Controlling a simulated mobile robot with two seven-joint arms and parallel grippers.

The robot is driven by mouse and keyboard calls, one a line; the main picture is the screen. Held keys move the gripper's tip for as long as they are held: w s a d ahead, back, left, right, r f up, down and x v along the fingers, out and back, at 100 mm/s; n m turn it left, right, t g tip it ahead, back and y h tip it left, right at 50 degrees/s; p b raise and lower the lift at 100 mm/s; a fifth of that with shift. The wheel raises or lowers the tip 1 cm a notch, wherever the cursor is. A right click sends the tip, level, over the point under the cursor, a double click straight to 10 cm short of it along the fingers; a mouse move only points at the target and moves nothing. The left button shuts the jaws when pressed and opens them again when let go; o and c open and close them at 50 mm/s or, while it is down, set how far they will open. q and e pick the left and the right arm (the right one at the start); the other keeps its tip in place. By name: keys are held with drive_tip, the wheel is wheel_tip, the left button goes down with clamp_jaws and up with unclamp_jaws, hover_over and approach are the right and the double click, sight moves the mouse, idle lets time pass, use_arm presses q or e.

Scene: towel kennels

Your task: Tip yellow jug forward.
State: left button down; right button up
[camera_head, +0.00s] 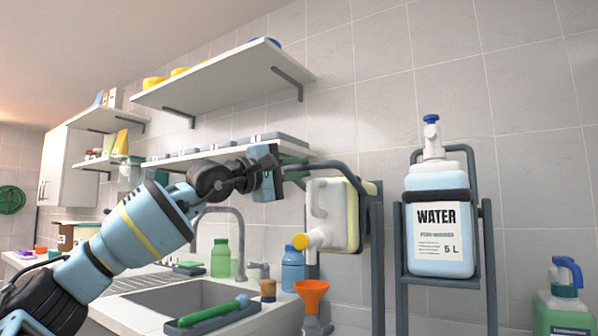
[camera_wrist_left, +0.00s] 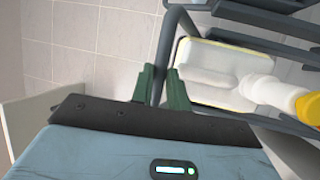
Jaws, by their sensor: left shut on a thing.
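The yellow jug (camera_head: 349,222) is pale, with a bright yellow cap (camera_head: 300,241). It lies tilted in a dark tipping frame (camera_head: 377,260), its cap pointing left and slightly down. An orange funnel (camera_head: 311,288) stands below the cap. My left gripper (camera_head: 292,168) is at the upper left of the jug, shut on the dark bar of the frame. In the left wrist view the green fingertips (camera_wrist_left: 163,84) meet at that bar, beside the jug (camera_wrist_left: 215,72) and its cap (camera_wrist_left: 308,104). The exact contact is partly hidden. My right gripper is not in view.
A water jug (camera_head: 438,255) stands upright in a second frame at the right. A sink (camera_head: 180,298), a faucet (camera_head: 237,240), a green bottle (camera_head: 220,259) and a blue bottle (camera_head: 292,270) are below. A wall shelf (camera_head: 215,80) hangs above my left arm.

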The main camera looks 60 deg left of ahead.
use_arm(q)
drive_tip(key=shift+w+f, duration=0.15)
drive_tip(key=shift+f, duration=0.15)
drive_tip(key=c, duration=1.6)
unclamp_jaws()
drive_tip(key=shift+o, duration=1.2)
drive_tip(key=shift+s+r, duration=0.15)
drive_tip(key=shift+s, duration=0.05)
